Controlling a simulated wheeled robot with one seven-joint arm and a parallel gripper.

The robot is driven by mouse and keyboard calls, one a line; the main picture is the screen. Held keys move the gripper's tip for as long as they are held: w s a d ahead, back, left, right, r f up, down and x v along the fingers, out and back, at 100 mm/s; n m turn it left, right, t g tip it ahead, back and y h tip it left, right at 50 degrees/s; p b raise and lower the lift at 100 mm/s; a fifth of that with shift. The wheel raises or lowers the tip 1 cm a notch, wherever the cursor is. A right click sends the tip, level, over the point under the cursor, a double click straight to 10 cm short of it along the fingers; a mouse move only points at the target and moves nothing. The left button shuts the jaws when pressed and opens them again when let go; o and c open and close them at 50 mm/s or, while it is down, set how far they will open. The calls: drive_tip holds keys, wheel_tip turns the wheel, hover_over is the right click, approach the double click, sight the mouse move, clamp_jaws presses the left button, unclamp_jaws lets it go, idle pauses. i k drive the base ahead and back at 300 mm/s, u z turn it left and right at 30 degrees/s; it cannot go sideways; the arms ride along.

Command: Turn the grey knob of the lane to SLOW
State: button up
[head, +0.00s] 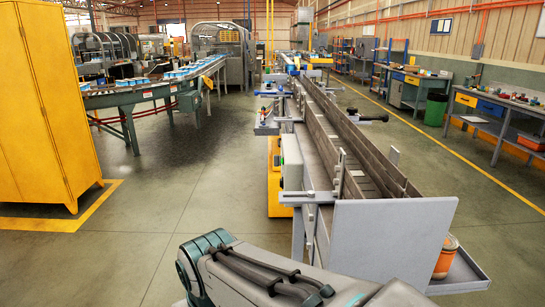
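The lane (372,185) is a long, narrow conveyor with high grey-brown side rails, running away from me right of centre. A pale grey plate (390,240) closes its near end. A light grey box (292,158) with a small green mark is fixed to its left side, seen edge-on. I cannot make out a grey knob or the word SLOW on it. A black knob-like handle (377,117) sticks out on the lane's right side. Part of my arm crosses the bottom of the view. My gripper is not in view.
A yellow cabinet (45,110) stands at the left. An orange container (446,257) sits in a tray (468,275) at the lane's near right. Workbenches line the right wall. The floor left of the lane is clear.

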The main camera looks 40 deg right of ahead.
sight(277, 158)
drive_tip(key=z, duration=0.65)
drive_tip(key=i, duration=0.5)
drive_tip(key=z, duration=0.6)
drive_tip(key=k, duration=0.55)
drive_tip(key=u, duration=0.95)
drive_tip(key=i, duration=1.25)
drive_tip(key=z, duration=0.7)
drive_tip(key=i, duration=0.35)
drive_tip(key=z, duration=0.3)
